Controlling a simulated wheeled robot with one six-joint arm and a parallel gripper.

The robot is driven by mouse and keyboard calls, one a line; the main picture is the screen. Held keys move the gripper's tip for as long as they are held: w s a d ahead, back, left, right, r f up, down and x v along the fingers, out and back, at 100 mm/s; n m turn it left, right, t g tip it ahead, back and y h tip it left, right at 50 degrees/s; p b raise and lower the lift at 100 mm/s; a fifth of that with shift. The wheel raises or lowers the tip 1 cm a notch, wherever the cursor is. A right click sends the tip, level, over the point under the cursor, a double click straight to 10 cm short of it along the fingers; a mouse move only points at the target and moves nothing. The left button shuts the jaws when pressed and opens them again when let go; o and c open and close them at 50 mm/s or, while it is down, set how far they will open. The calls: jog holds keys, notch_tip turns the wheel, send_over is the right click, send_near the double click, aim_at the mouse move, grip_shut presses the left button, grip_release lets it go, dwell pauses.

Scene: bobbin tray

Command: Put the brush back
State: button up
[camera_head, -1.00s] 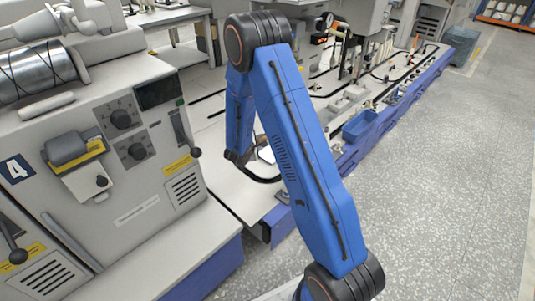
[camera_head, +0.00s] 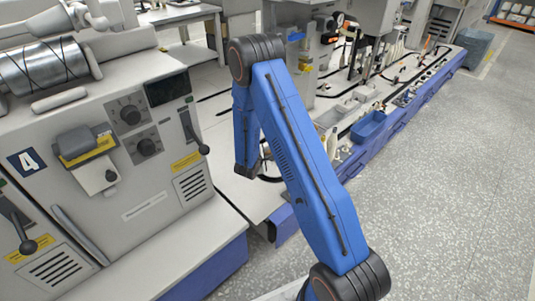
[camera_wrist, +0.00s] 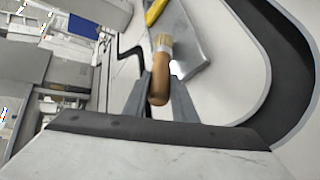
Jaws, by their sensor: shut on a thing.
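In the wrist view my gripper (camera_wrist: 162,92) is shut on the brush (camera_wrist: 160,78). The brush has a rounded wooden handle toward the camera and pale bristles at its far end. A grey metallic plate or tray (camera_wrist: 192,42) lies beyond the bristles, with a yellow item (camera_wrist: 154,12) at the top edge. I cannot tell whether the brush touches the plate. In the head view my blue arm hides the gripper and the brush.
A grey machine marked 4 (camera_head: 110,150) with knobs and levers stands at the left. A long machine bench (camera_head: 225,125) runs to the back right, with a blue bin (camera_head: 368,127) on its edge. Open speckled floor (camera_head: 450,190) lies at the right.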

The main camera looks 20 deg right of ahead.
jog(key=shift+f, duration=0.1)
jog(key=o, duration=1)
jog(key=shift+o, duration=0.2)
